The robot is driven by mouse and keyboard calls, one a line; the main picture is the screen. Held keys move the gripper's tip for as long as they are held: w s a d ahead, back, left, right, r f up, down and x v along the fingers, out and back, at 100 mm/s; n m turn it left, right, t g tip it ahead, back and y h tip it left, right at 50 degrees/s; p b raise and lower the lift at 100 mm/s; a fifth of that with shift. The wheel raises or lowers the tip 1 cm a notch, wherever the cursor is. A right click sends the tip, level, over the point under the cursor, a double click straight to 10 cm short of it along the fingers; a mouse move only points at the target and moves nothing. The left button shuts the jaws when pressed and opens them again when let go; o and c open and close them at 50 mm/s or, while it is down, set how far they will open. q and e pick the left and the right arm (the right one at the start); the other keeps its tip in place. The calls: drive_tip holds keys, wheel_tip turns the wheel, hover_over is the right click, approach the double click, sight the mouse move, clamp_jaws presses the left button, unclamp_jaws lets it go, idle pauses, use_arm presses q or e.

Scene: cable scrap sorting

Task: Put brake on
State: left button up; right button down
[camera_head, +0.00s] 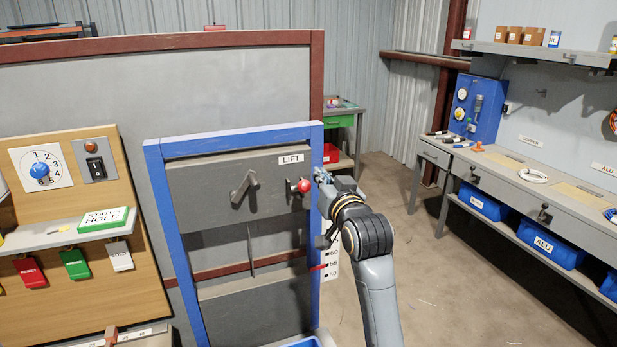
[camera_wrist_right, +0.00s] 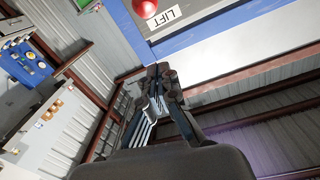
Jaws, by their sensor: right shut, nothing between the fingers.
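The lift panel (camera_head: 200,180) is grey and stands in a blue frame with a LIFT label (camera_head: 291,159). A lever with a red ball knob (camera_head: 304,186) sticks out at its right side, and a dark crank handle (camera_head: 243,188) sits left of it. Which of these is the brake is not labelled. My right gripper (camera_head: 322,176) is shut and empty at the frame's right post, just right of the red knob and apart from it. In the right wrist view the gripper (camera_wrist_right: 160,72) points toward the blue frame, with the red knob (camera_wrist_right: 145,7) at the top edge. My left gripper is not in view.
A numbered scale (camera_head: 331,268) with a red marker runs beside the right post. A wooden board (camera_head: 60,200) with a blue dial and coloured tags stands at left. A workbench (camera_head: 500,170) with blue bins is at right. Open floor lies between.

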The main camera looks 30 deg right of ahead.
drive_tip(key=p, duration=0.4)
hover_over(309, 185)
drive_tip(key=w, duration=0.1)
drive_tip(key=shift+w+d, duration=0.15)
drive_tip(key=shift+d, duration=0.3)
drive_tip(key=f, duration=0.2)
drive_tip(key=shift+s+a+f+p, duration=0.3)
drive_tip(key=shift+s+a+p, duration=0.05)
drive_tip(key=shift+s, duration=0.05)
drive_tip(key=shift+s+a+f, duration=0.2)
drive_tip(key=shift+s+f, duration=0.15)
drive_tip(key=shift+f, duration=0.25)
drive_tip(key=shift+w, duration=0.1)
drive_tip(key=shift+f, duration=0.1)
